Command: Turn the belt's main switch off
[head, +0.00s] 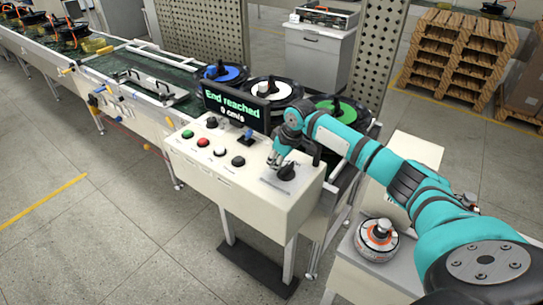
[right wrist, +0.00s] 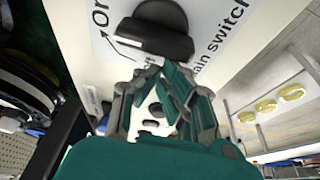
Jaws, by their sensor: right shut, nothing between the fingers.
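The main switch is a black rotary knob (head: 286,173) on a pale label plate at the right end of the white control box (head: 240,190). In the right wrist view the knob (right wrist: 155,32) is large, with its bar lying across the picture. The label beside it shows "On", a curved arrow and part of "main switch". My right gripper (head: 277,160) is at the knob, just to its left in the head view. In the right wrist view its fingers (right wrist: 155,72) are shut and empty, pointing at the knob. I cannot tell whether they touch it. My left gripper is out of view.
A display (head: 236,108) on the box reads "End reached" and "0 cm/s". Green, red, white and black buttons (head: 203,142) sit left of the knob. Behind is the conveyor (head: 140,92) with several hub motors (head: 270,90). A side table holds a round part (head: 376,240).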

